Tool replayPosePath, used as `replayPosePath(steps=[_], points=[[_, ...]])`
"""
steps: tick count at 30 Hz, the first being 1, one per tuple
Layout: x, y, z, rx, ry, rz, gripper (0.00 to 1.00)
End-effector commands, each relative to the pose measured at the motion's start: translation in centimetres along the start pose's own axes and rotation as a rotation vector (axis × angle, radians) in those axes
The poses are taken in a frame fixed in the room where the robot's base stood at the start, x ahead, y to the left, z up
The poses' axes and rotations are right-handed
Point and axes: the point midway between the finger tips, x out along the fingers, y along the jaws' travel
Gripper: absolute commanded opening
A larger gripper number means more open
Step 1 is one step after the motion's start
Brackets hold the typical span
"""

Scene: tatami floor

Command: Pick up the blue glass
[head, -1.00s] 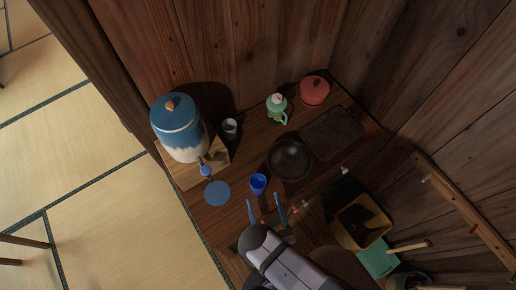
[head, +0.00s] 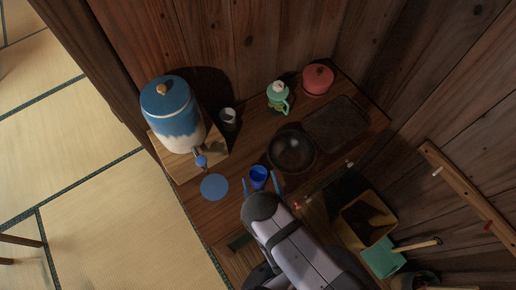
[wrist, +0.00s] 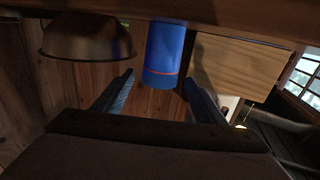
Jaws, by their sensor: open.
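The blue glass (head: 259,176) stands on the wooden counter, between the dark round bowl and the flat blue disc in the head view. In the wrist view the blue glass (wrist: 165,56) appears near the top middle, with a thin red line around it. My gripper (head: 262,184) is open, its two blue fingers reaching toward the glass, one on each side of its near part in the head view. In the wrist view my gripper (wrist: 158,88) has its fingers apart and the glass lies beyond the gap between their tips. Nothing is held.
The dark bowl (head: 291,151) is close to the right of the glass. The blue disc (head: 214,187) lies to the left, below a blue and white dispenser (head: 172,112) on a wooden stand.

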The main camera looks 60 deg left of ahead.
Motion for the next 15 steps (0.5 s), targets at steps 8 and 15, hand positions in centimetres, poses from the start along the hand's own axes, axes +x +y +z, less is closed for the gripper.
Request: replayPosePath(steps=[8, 15], points=[[1.28, 0.05, 0.14, 0.001, 0.001, 0.001, 0.65], [1.38, 0.05, -0.06, -0.001, -0.001, 0.0, 0.65]])
